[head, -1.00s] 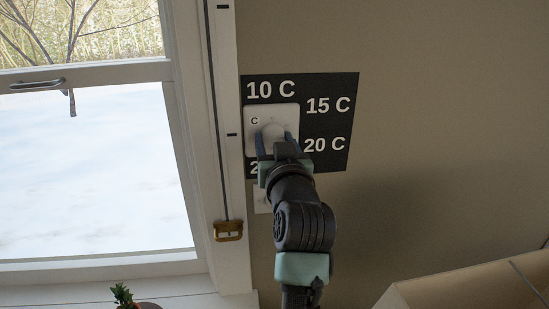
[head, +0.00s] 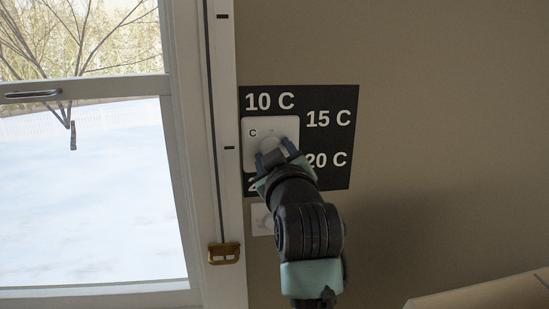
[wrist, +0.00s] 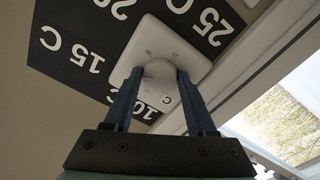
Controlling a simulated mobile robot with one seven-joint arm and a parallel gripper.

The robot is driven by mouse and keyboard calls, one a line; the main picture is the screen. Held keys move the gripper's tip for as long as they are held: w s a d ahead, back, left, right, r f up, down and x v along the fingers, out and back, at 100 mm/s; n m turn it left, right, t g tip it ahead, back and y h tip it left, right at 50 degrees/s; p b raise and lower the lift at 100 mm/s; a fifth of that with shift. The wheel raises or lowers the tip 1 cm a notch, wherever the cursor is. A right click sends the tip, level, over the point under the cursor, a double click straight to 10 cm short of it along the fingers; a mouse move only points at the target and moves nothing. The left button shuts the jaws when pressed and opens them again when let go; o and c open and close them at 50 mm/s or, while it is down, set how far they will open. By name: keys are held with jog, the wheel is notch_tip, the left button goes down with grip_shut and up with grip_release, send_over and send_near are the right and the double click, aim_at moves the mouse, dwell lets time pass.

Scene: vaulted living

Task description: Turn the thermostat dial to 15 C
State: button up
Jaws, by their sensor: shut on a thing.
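The thermostat is a white square plate (head: 252,146) marked "C", on a black panel (head: 345,105) on the wall. White labels read 10 C above it, 15 C at upper right and 20 C at lower right. A label at lower left is mostly hidden by my arm; the wrist view shows it as 25 C (wrist: 208,25). The round white dial (wrist: 160,69) sits mid-plate. My gripper (head: 274,152) has one finger on each side of the dial and is shut on it; the fingers also show in the wrist view (wrist: 160,85). I cannot read the dial's setting.
A white-framed window (head: 90,190) is close on the left, with a brass latch (head: 223,253) on its frame. A second small white plate (head: 261,220) is below the panel, partly behind my arm. The wall to the right is bare. A tan surface (head: 490,296) is at lower right.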

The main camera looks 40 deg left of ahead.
dwell(0.3)
jog(key=o, duration=1.4)
jog(key=shift+c, duration=0.2)
jog(key=b+v, duration=0.3)
jog(key=v, duration=1)
jog(key=shift+w+d, duration=0.1)
